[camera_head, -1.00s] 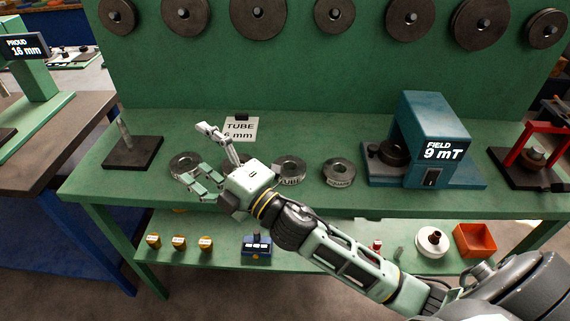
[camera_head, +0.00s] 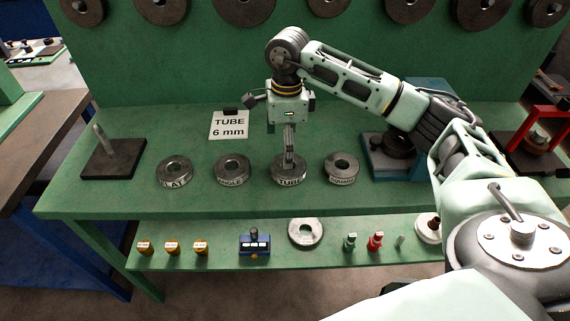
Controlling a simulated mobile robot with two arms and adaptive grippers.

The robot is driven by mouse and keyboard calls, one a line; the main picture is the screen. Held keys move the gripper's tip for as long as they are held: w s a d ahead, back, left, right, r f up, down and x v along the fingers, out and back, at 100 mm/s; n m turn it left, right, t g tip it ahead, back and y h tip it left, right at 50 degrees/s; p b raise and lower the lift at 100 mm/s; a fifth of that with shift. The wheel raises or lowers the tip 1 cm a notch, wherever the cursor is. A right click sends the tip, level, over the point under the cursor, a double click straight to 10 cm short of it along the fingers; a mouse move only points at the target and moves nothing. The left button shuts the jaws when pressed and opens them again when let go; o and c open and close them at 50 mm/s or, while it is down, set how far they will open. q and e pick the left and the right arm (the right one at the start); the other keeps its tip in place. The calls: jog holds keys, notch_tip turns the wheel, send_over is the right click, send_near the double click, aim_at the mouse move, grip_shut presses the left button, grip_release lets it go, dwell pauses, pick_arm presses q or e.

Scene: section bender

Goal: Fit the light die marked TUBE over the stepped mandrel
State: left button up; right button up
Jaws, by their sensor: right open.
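The grey ring die marked TUBE (camera_head: 289,176) lies flat on the green bench, third in a row of similar ring dies. My right gripper (camera_head: 289,158) points down at this die, its fingers open and in front of the hole. I cannot tell whether the fingertips touch the die. The stepped mandrel (camera_head: 103,138) stands upright on a dark square base (camera_head: 112,160) at the bench's left, with no ring on it. My left gripper is out of view.
Other dies are FLAT (camera_head: 174,170), ANGLE (camera_head: 231,167) and one at the right (camera_head: 341,168). A sign reading TUBE 6 mm (camera_head: 229,126) stands behind. A blue device (camera_head: 380,160) is partly hidden by my arm. Another ring (camera_head: 306,233) lies on the lower shelf.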

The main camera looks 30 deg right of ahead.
jog(key=f+p, duration=0.1)
jog(key=f, duration=0.1)
jog(key=f+p, duration=0.1)
jog(key=f, duration=0.1)
jog(key=d+f+p, duration=0.1)
jog(key=f, duration=0.1)
jog(key=shift+s+f, duration=0.25)
jog(key=shift+s, duration=0.05)
jog(key=shift+f, duration=0.5)
jog(key=c, duration=1.5)
jog(key=shift+c, duration=0.4)
jog(key=shift+r, duration=0.1)
